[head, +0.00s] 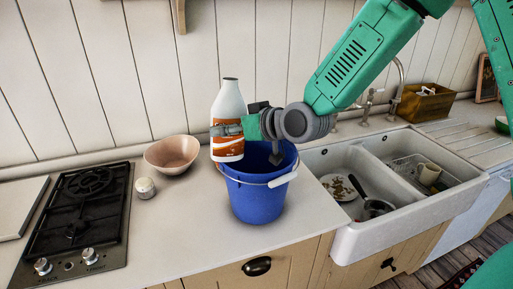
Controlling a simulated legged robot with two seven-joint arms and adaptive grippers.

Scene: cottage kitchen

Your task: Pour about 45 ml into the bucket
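A white bottle with an orange label (228,103) is upright at the back left rim of the blue bucket (256,203). Its top looks dark and open. The bucket stands on the counter with its handle lying over the front right rim; what is inside it is mostly hidden. My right gripper (228,131) comes in from the right over the bucket. One finger lies across the front of the bottle and the gripper looks shut on it. The bottle's base overlaps the rim in the picture. My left gripper is not in view.
A pink bowl (172,154) and a small white jar or cap (145,188) stand left of the bucket. A black gas hob (78,220) is further left. A white double sink (392,190) with dishes is on the right. The counter front is clear.

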